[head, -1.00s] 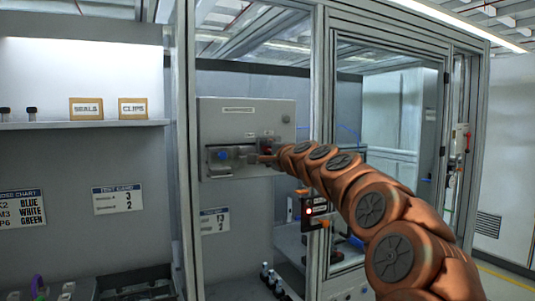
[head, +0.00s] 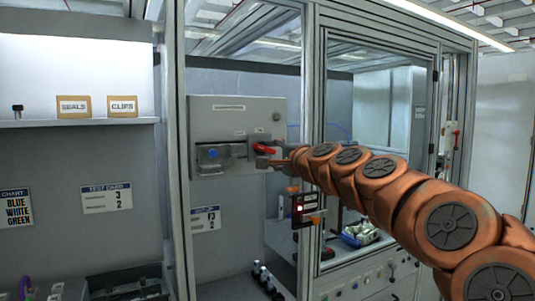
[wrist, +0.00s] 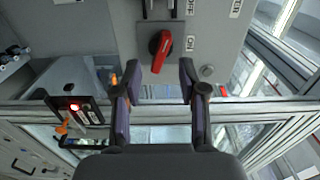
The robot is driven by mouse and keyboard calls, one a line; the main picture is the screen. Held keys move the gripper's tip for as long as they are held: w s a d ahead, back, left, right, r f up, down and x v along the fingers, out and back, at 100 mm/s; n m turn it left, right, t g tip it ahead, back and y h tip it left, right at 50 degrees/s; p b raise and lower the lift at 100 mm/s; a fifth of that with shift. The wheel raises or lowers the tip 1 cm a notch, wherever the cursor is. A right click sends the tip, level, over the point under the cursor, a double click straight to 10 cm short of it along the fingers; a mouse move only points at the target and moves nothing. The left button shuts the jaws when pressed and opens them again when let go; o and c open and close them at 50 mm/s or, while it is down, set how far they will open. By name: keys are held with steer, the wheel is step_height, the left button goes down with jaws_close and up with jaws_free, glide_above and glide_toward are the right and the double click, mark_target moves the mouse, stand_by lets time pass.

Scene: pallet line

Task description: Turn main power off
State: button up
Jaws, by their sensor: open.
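A grey electrical box (head: 235,107) is mounted behind the frame of the cell. My gripper (wrist: 157,72) is open and empty. Its fingertips are on either side of the handle's lower end in that view; contact cannot be told. In the head view my gripper (head: 268,162) is just below the handle.
A metal upright (head: 312,120) stands close to my arm. A shelf (head: 90,123) with labelled bins is at left.

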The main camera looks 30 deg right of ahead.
steer(key=shift+s+a, duration=0.15)
steer(key=shift+s, duration=0.9)
